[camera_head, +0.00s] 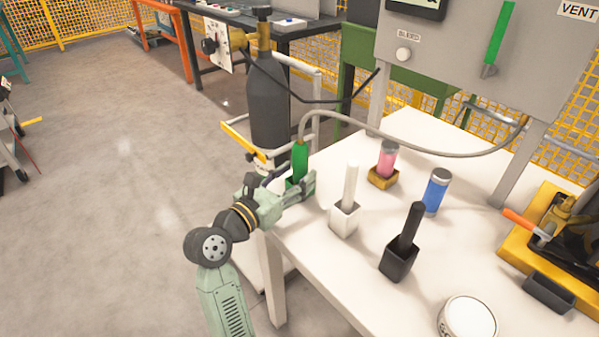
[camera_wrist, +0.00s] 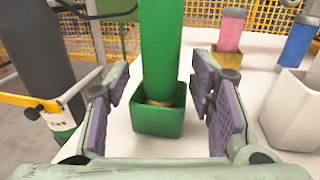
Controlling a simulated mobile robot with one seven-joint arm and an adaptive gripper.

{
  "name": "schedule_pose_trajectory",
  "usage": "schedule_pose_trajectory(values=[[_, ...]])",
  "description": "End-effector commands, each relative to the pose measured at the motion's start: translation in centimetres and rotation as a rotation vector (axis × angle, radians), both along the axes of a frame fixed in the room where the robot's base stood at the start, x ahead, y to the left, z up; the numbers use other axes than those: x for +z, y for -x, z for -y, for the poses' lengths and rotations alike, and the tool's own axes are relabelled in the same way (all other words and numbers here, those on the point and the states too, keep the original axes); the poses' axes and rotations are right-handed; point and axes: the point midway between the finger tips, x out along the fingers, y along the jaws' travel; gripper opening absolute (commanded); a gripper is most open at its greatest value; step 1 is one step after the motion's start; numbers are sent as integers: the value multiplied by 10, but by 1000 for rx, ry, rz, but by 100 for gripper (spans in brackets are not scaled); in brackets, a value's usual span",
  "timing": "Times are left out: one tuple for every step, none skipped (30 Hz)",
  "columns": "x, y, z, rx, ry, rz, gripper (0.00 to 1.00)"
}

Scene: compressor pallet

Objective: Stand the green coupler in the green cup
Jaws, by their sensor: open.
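The green coupler (camera_head: 299,160) stands upright at the table's left edge, with the grey hose joined to its top. In the wrist view the coupler (camera_wrist: 161,50) has its lower end inside the square green cup (camera_wrist: 158,122). A brassy end shows within the cup's rim. In the head view the green cup (camera_head: 294,184) is mostly hidden behind my gripper (camera_head: 290,186). My gripper is open, and its purple-padded fingers (camera_wrist: 164,105) stand on either side of the coupler and cup, with visible gaps to both.
A white cup with a white handle (camera_head: 344,218), a black cup (camera_head: 398,262), a pink cylinder in a yellow cup (camera_head: 384,178) and a blue cylinder (camera_head: 435,192) stand to the right on the white table (camera_head: 300,232). A dark gas bottle (camera_head: 268,100) stands behind.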

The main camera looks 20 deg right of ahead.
Motion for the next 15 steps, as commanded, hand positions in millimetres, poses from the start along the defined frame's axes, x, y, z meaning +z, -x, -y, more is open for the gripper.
schedule_pose_trajectory(values=[[0, 5, -9, 3, 1, -1, 50], [0, 8, -15, 4, 0, 0, 50], [0, 13, -23, 5, 1, 0, 50], [0, 16, -29, 5, 0, -1, 50], [0, 20, -34, 5, 1, 1, 50], [0, 25, -42, 5, -1, 1, 50], [1, 27, -47, 5, 1, 2, 50], [0, 31, -53, 5, -1, 1, 50], [1, 35, -59, 4, 0, 1, 50], [1, 38, -63, 4, 0, 2, 50], [1, 40, -67, 3, 0, 1, 50], [1, 43, -72, 3, 0, 1, 50], [1, 45, -75, 2, 0, 1, 50], [1, 47, -78, 1, 0, 1, 50], [1, 49, -81, 1, 0, 1, 50]])
